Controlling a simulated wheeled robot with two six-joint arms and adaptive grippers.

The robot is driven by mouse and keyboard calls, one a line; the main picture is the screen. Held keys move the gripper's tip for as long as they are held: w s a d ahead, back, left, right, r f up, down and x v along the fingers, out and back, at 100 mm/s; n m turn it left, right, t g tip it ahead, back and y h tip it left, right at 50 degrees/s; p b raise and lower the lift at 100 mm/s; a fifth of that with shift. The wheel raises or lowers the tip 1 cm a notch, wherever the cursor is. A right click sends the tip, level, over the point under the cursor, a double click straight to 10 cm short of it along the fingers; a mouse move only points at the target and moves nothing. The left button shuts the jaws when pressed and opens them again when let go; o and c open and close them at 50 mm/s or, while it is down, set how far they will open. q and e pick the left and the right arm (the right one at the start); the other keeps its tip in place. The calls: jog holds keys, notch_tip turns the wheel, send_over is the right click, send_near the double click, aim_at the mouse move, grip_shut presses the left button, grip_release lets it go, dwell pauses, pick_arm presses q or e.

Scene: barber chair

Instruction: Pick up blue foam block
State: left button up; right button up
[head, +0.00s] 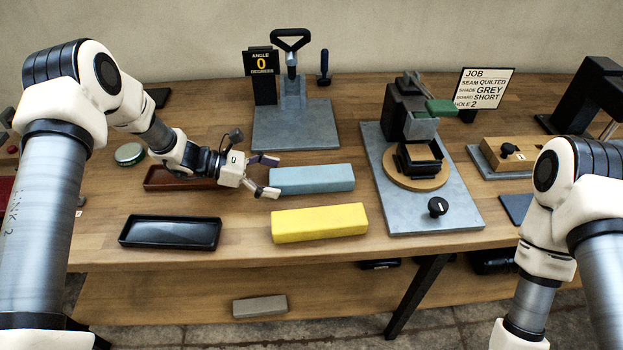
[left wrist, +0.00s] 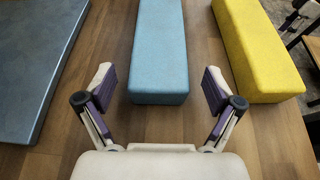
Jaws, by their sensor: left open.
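The blue foam block (head: 312,179) lies flat on the wooden table, behind the yellow block. My left gripper (head: 270,175) is open and empty at the block's left end in the head view. In the left wrist view the blue foam block (left wrist: 159,55) lies lengthwise ahead, its near end between the two open fingertips (left wrist: 160,90). There is a gap on each side, and neither finger appears to touch it. My right arm shows at the right edge of the head view, but its gripper is out of view.
A yellow foam block (head: 320,222) lies in front of the blue one. A black tray (head: 170,232) and a brown tray (head: 160,180) stand to the left. A grey-based press (head: 296,130) stands behind, and a grey plate with a fixture (head: 460,210) to the right.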

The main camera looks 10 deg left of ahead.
aim_at(288, 181)
pick_arm(q)
jog(key=x, duration=0.4)
jog(key=shift+a+f+p, duration=0.1)
jog(key=shift+f+p, duration=0.1)
jog(key=shift+p, duration=0.1)
jog(key=c, duration=1.2)
